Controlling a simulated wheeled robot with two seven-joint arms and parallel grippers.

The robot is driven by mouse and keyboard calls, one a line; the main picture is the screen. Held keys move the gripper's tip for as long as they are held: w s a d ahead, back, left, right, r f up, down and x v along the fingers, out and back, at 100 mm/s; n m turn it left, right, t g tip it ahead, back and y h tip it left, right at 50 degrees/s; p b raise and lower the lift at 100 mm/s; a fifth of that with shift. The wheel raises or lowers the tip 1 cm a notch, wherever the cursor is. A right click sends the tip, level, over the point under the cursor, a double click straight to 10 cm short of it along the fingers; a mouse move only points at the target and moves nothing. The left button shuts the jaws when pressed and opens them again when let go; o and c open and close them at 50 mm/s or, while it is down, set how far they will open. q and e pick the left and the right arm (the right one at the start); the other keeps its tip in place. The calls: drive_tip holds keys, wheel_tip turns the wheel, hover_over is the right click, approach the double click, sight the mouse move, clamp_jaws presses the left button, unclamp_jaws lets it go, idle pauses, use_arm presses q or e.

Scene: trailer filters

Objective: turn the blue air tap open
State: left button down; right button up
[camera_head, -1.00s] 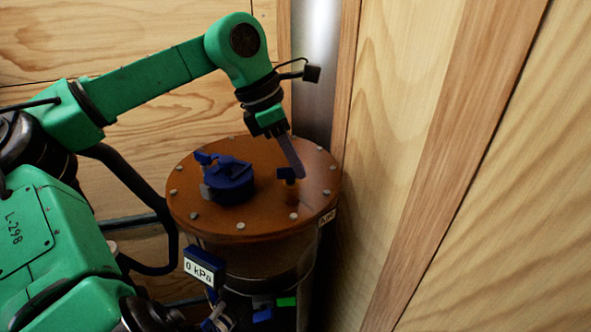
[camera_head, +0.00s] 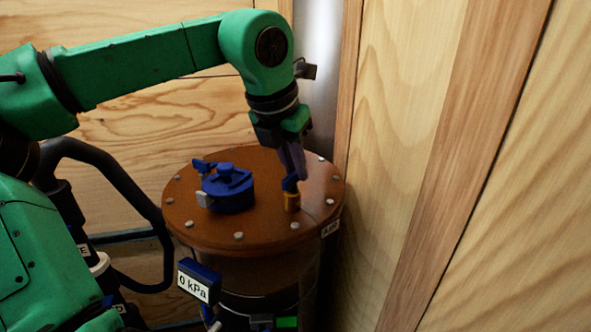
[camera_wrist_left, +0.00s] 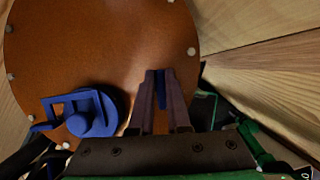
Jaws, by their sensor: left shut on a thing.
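The blue air tap (camera_head: 290,184) sits on a brass stem on the brown round lid (camera_head: 262,237) of a filter vessel. In the left wrist view the tap (camera_wrist_left: 161,88) shows as a blue strip between my fingers. My left gripper (camera_head: 291,172) reaches down from above and is shut on the tap's blue handle; its fingers hide part of it. In the left wrist view the left gripper (camera_wrist_left: 162,105) points over the lid. My right gripper is not in view.
A blue capped fitting (camera_head: 228,190) with a side clamp stands on the lid, left of the tap. A gauge reading 0 kPa (camera_head: 198,282) hangs at the vessel's front. Bolts ring the lid. A wooden wall (camera_head: 400,130) stands close on the right.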

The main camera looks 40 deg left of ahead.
use_arm(q)
drive_tip(key=shift+n+y, duration=0.3)
drive_tip(key=shift+n, duration=0.2)
drive_tip(key=c, duration=0.9)
unclamp_jaws()
drive_tip(key=shift+r, duration=0.1)
drive_tip(key=v, duration=1.4)
drive_tip(key=shift+s+a+r, duration=0.1)
drive_tip(key=shift+s+r, duration=0.05)
drive_tip(key=shift+r, duration=0.05)
